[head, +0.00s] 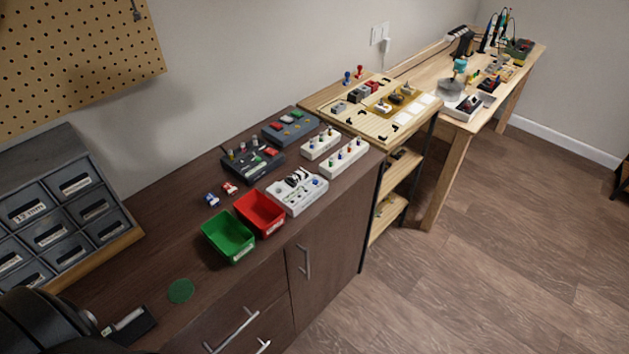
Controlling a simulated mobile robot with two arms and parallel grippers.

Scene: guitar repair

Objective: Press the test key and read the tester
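A white device (297,191) with black parts and small coloured buttons on top sits on the dark brown cabinet, right of the red bin. Another white box (463,107) with dark and red details stands on the far wooden bench. I cannot tell which of them is the tester; no test key or reading is legible at this size. Neither of my grippers shows in the head view. A dark rounded shape at the lower left corner may be part of me.
The dark cabinet (152,238) holds a green bin (229,236), a red bin (260,214), grey trays (252,160) and white blocks (344,157). A wooden shelf unit (318,95) and a workbench (418,73) follow on the right. The wood floor (480,270) is open in front.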

